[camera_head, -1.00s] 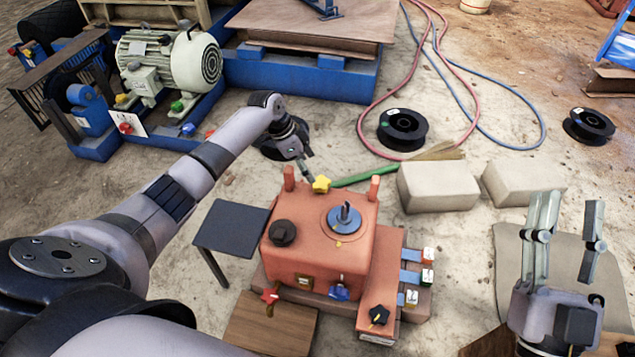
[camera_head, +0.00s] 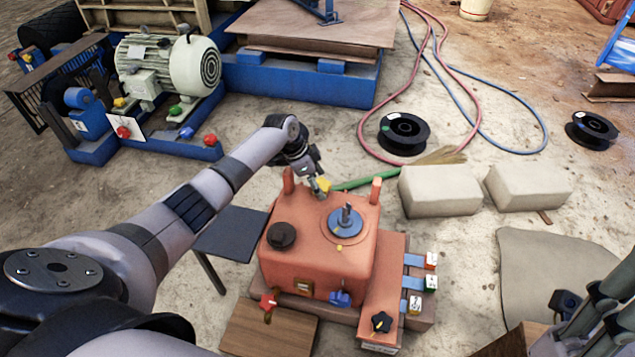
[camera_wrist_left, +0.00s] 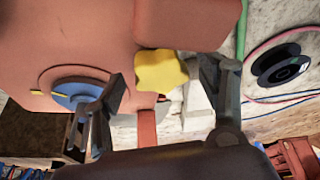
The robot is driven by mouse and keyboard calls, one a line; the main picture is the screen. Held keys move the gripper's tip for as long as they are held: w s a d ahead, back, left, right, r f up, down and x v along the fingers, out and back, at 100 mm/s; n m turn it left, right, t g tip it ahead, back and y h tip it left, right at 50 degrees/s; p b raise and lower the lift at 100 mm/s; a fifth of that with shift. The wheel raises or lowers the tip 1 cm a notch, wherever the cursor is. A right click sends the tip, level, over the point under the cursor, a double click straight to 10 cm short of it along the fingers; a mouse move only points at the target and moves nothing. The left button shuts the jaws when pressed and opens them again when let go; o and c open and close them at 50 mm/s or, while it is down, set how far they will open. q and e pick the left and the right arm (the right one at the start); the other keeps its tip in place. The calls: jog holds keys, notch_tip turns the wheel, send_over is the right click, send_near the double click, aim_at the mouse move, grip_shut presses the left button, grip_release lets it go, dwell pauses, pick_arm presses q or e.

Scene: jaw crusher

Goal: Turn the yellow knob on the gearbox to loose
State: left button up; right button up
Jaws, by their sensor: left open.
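The orange gearbox (camera_head: 318,250) stands on the ground in the middle of the head view. The yellow knob (camera_head: 323,185) sits at its far upper edge. In the left wrist view the star-shaped yellow knob (camera_wrist_left: 160,71) lies between the two spread fingers of my left gripper (camera_wrist_left: 160,100). In the head view the left gripper (camera_head: 317,183) is right at the knob and partly covers it. The left gripper is open; I cannot tell whether a finger touches the knob. My right gripper (camera_head: 600,310) is cut off at the lower right edge, away from the gearbox.
On the gearbox are a black cap (camera_head: 281,236), a blue disc with a shaft (camera_head: 345,222), a red knob (camera_head: 268,302), a blue knob (camera_head: 340,298) and a black knob (camera_head: 381,322). Two pale blocks (camera_head: 440,190) and a black spool (camera_head: 403,133) lie beyond.

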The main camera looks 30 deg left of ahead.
pick_arm(q)
jog(key=shift+c, duration=0.3)
jog(key=c, duration=1.1)
